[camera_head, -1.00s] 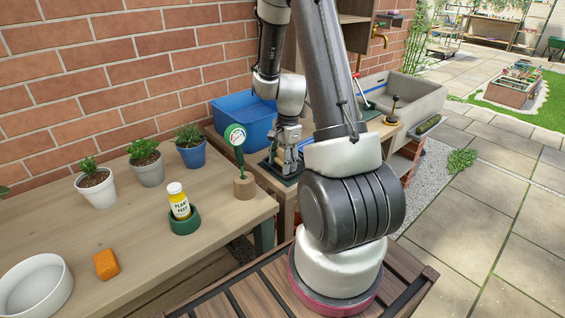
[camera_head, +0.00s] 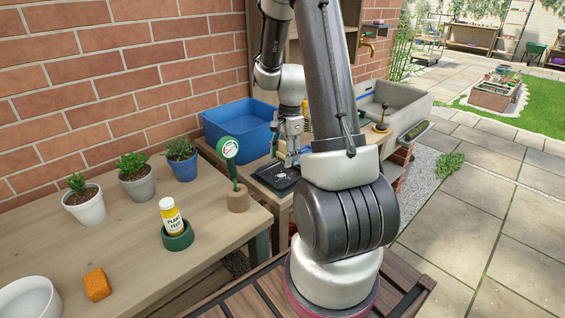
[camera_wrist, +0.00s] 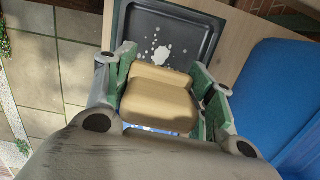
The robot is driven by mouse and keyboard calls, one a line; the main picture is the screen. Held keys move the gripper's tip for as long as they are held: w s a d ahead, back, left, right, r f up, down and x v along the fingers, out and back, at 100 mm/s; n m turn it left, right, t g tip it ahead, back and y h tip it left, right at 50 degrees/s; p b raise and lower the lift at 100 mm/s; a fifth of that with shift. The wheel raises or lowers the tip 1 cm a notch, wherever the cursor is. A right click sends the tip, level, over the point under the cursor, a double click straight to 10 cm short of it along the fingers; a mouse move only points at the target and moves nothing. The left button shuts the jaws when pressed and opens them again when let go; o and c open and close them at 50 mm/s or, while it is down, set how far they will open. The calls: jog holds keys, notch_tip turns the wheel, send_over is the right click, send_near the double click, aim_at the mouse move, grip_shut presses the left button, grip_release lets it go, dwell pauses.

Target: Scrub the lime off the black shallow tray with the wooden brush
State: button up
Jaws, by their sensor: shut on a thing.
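The black shallow tray (camera_head: 272,178) lies on the wooden bench beside the blue tub. In the wrist view the tray (camera_wrist: 196,22) shows white lime spots and one larger white patch on its floor. My gripper (camera_head: 290,160) is over the tray in the head view. In the wrist view my gripper (camera_wrist: 163,92) is shut on the wooden brush (camera_wrist: 158,98), whose pale block sits between the green-padded fingers. The brush is above the tray's near part.
A blue tub (camera_head: 238,125) stands left of the tray, close to my gripper. A green-headed sign (camera_head: 230,150) on a wooden block, a yellow bottle (camera_head: 171,216) in a green holder, potted plants (camera_head: 136,176) and an orange sponge (camera_head: 97,284) stand on the near table. A stone sink (camera_head: 400,100) is behind.

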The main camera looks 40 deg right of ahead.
aim_at(284, 141)
jog(key=shift+r, duration=1.6)
jog(key=shift+a, duration=0.15)
